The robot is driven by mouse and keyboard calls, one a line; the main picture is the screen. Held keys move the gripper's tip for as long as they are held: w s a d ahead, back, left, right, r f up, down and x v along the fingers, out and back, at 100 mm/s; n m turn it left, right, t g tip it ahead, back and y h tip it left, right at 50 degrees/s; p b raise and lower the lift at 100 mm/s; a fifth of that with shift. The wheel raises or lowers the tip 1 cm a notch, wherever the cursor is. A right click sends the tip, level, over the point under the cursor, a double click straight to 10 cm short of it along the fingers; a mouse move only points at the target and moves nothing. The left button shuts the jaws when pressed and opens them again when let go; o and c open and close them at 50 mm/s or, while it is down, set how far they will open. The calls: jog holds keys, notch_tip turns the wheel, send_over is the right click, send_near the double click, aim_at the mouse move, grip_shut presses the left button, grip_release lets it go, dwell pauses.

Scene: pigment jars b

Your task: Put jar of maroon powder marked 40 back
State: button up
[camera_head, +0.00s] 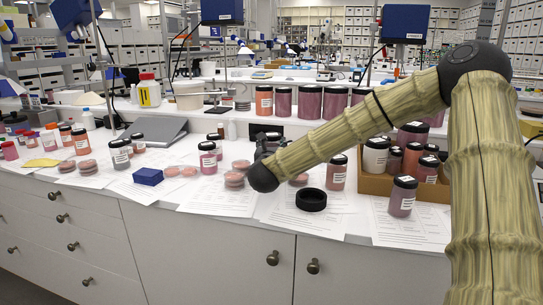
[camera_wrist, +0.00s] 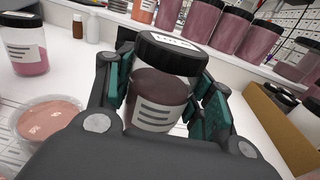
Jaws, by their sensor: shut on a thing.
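A jar of dark maroon powder (camera_wrist: 158,88) with a black lid and a white label stands roughly upright between the fingers of my gripper (camera_wrist: 166,97) in the wrist view. The fingers are shut on its sides. The print on its lid is too blurred to read as a number. In the head view my gripper (camera_head: 268,143) is mostly hidden behind my arm, and the held jar cannot be made out. I cannot tell whether the jar touches the counter.
A cardboard box (camera_head: 375,186) of jars stands right; a pink jar (camera_head: 403,195) stands before it. A black ring (camera_head: 311,199) lies on papers in front. A row of large jars (camera_head: 310,102) lines the raised shelf. Petri dishes (camera_head: 234,179) and a blue box (camera_head: 148,176) are left.

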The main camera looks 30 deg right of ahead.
jog(key=shift+w+d, duration=0.35)
jog(key=shift+w, duration=0.25)
jog(key=shift+f, duration=1.8)
jog(key=shift+f, duration=0.15)
jog(key=o, duration=1.1)
jog(key=shift+r, duration=0.2)
jog(key=v, duration=1.2)
jog(key=shift+a, duration=0.1)
